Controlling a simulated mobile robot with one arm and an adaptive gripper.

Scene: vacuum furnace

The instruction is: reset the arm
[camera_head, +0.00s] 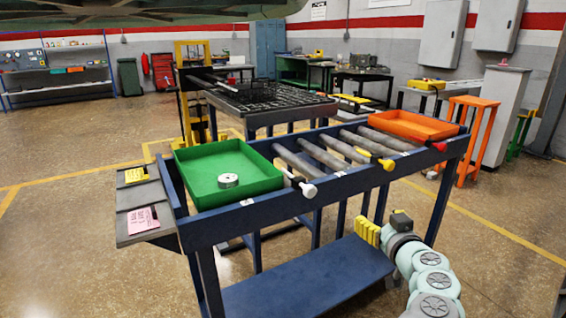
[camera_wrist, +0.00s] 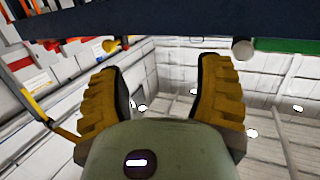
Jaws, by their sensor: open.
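My gripper (camera_head: 367,231) shows at the lower right of the head view, at the end of my pale green arm. It is in front of the blue roller table (camera_head: 345,192), below the level of its top. In the wrist view the two yellow ribbed fingers of my gripper (camera_wrist: 163,68) stand wide apart with nothing between them. The dark blue edge of the table (camera_wrist: 150,28) crosses the top of the wrist view, beyond the fingertips.
A green tray (camera_head: 204,187) holding a small white-grey ring (camera_head: 228,180) and an orange tray (camera_head: 440,136) stand on the table, with rollers between them. A lower blue shelf (camera_head: 305,282) is close to my gripper.

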